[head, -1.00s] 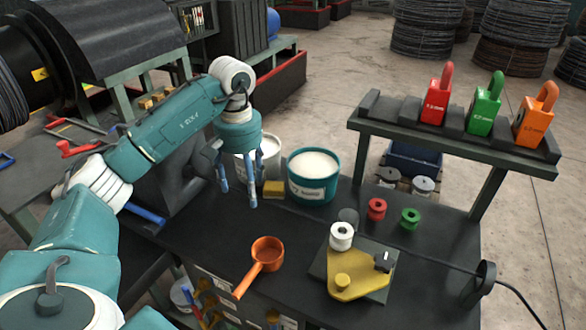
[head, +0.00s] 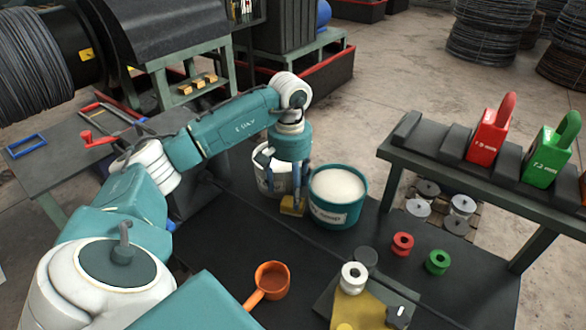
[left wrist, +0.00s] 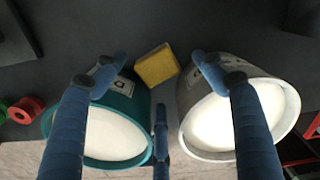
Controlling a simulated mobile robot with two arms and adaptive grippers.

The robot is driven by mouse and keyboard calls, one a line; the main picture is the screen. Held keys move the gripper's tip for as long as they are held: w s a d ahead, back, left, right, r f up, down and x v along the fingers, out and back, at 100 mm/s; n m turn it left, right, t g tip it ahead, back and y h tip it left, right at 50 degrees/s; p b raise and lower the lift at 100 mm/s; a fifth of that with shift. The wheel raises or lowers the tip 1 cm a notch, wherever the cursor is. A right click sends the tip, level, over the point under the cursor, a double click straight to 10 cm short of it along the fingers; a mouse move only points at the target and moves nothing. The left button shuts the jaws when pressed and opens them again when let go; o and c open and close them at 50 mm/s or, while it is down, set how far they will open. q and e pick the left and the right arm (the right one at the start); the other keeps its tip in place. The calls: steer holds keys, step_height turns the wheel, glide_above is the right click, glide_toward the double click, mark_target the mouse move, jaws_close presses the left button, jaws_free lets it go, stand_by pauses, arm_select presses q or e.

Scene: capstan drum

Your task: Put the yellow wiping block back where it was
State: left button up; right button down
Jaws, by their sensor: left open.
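The yellow wiping block (head: 292,207) sits on the dark bench top in front of the gap between a white bucket (head: 270,180) and a teal tub (head: 338,195). In the left wrist view the block (left wrist: 157,65) lies between the finger tips, seen from above. My left gripper (head: 295,185) points down at the block with its fingers spread, and the fingers partly hide the block in the head view. In the left wrist view the gripper (left wrist: 159,66) is open, and I cannot tell whether a finger touches the block. My right gripper is not in view.
The teal tub (left wrist: 112,130) and white bucket (left wrist: 235,120) flank the fingers closely. An orange ladle (head: 270,281), a white spool (head: 353,277), a red spool (head: 402,244) and a green spool (head: 438,262) stand on the bench. A rack with padlock-shaped weights (head: 490,130) rises at right.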

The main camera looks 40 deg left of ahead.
arm_select(q)
steer(key=f+p, duration=0.1)
steer(key=f, duration=0.1)
steer(key=f+p, duration=0.1)
steer(key=f, duration=0.1)
steer(key=shift+w+d+f+p, duration=0.1)
steer(key=shift+w+d+p, duration=0.15)
steer(key=shift+p, duration=0.1)
steer(key=shift+f, duration=0.65)
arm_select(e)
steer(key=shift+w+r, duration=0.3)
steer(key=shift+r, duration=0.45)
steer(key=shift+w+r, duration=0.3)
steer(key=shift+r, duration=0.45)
arm_select(q)
steer(key=c, duration=1.5)
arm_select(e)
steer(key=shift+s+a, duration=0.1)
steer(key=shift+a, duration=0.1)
arm_select(q)
steer(key=shift+r, duration=0.15)
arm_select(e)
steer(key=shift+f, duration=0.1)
